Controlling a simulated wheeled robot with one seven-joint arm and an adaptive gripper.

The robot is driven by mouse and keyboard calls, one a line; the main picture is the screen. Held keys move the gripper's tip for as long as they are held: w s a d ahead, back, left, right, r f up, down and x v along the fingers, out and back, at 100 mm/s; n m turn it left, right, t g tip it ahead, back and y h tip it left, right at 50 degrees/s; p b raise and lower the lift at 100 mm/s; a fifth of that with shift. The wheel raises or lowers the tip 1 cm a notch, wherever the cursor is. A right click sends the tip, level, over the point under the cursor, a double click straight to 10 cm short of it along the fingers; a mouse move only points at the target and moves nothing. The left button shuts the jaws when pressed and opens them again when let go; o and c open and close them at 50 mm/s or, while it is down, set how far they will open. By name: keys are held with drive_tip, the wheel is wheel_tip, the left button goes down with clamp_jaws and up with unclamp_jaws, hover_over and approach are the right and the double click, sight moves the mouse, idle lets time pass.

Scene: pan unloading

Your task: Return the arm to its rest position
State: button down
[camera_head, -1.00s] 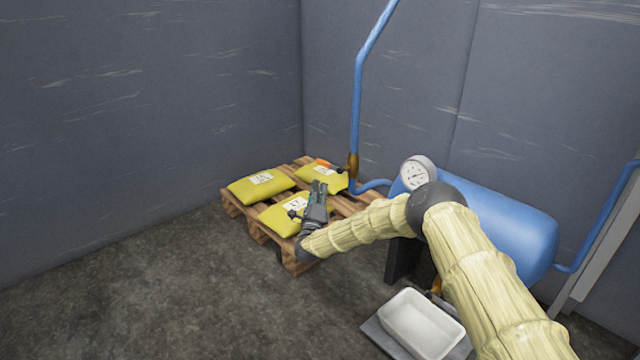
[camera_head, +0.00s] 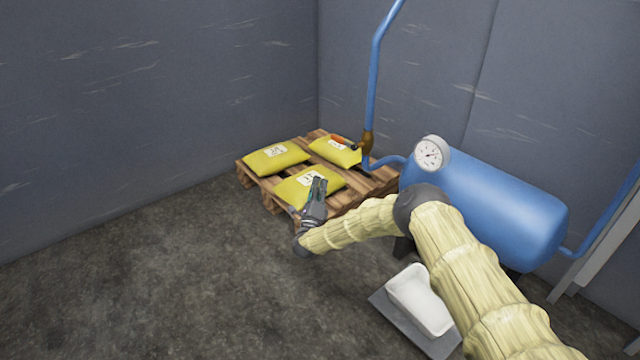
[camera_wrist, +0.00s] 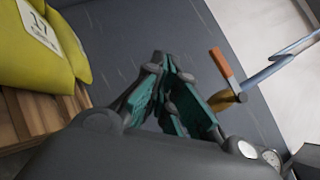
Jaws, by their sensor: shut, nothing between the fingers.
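My gripper (camera_head: 318,186) is shut and empty. In the head view it is in front of the nearest yellow sack (camera_head: 296,190) and hides part of it; I cannot tell the gap between them. My arm (camera_head: 425,212), in a pale yellow sleeve, reaches in from the lower right and bends at a dark elbow joint. In the wrist view the gripper's green-padded fingers (camera_wrist: 172,72) come together near the middle, with nothing between them.
Yellow sacks lie on a wooden pallet (camera_head: 376,190). A blue tank (camera_head: 500,205) with a gauge (camera_head: 431,154) stands right, beside a blue pipe (camera_head: 374,80) with an orange-handled valve (camera_head: 367,143). A white pan (camera_head: 420,300) sits low, partly behind my arm. Floor at left is clear.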

drive_tip(key=s+a+f+n+g+y+p, duration=0.2)
drive_tip(key=s+f+n+g+y, duration=0.3)
drive_tip(key=s+f+n, duration=0.5)
drive_tip(key=s+a+f+n+g+y+p, duration=0.15)
drive_tip(key=s+f+n+g+y, duration=0.5)
drive_tip(key=s, duration=0.65)
drive_tip(key=s+d+f+n+g+h+p, duration=0.1)
drive_tip(key=s+d+n+g, duration=0.3)
drive_tip(key=s, duration=0.8)
drive_tip(key=s+d+n+g+h+p, duration=0.1)
drive_tip(key=s+d+n+g+h, duration=0.1)
drive_tip(key=s+d, duration=0.8)
drive_tip(key=s+d+f+n+g+h+p, duration=0.1)
drive_tip(key=s+d+n+g, duration=0.15)
drive_tip(key=s, duration=1.25)
drive_tip(key=s+d+r+n+g, duration=0.1)
drive_tip(key=s+d+r, duration=0.1)
drive_tip(key=s, duration=0.3)
drive_tip(key=s+d+r+n+g, duration=0.1)
drive_tip(key=s+d+r, duration=0.15)
drive_tip(key=s, duration=0.25)
wheel_tip(320, 180, up, 38)
drive_tip(key=h+p, duration=0.1)
drive_tip(key=p, duration=3.7)
drive_tip(key=shift+s+a, duration=0.2)
drive_tip(key=shift+a, duration=0.05)
